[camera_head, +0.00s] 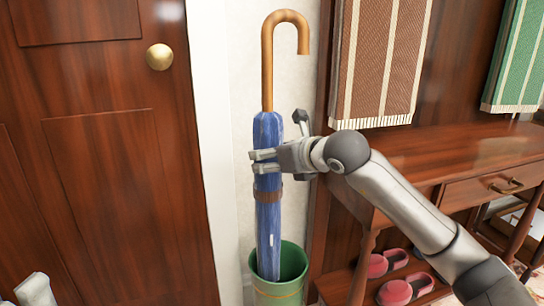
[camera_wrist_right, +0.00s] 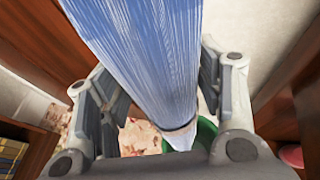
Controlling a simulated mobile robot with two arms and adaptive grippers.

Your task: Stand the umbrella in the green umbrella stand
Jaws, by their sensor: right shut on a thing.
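The blue umbrella (camera_head: 268,215) is upright, with its curved wooden handle (camera_head: 267,75) at the top and a brown strap round its middle. My right gripper (camera_head: 264,161) is shut on its blue canopy above the strap. In the right wrist view the umbrella (camera_wrist_right: 145,60) runs between the fingers of the gripper (camera_wrist_right: 165,100). The green umbrella stand (camera_head: 280,296) is on the floor below. The umbrella's lower end passes inside its rim, and the tip is hidden. The stand also shows partly behind the umbrella in the wrist view (camera_wrist_right: 205,132). Part of my left gripper (camera_head: 36,290) shows at the lower left corner.
A wooden door (camera_head: 100,190) with a brass knob (camera_head: 159,57) is on the left. A wooden console table (camera_head: 450,150) with a drawer stands on the right. Red shoes (camera_head: 395,291) sit on its low shelf. Striped brown (camera_head: 380,60) and green (camera_head: 518,60) textiles hang above.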

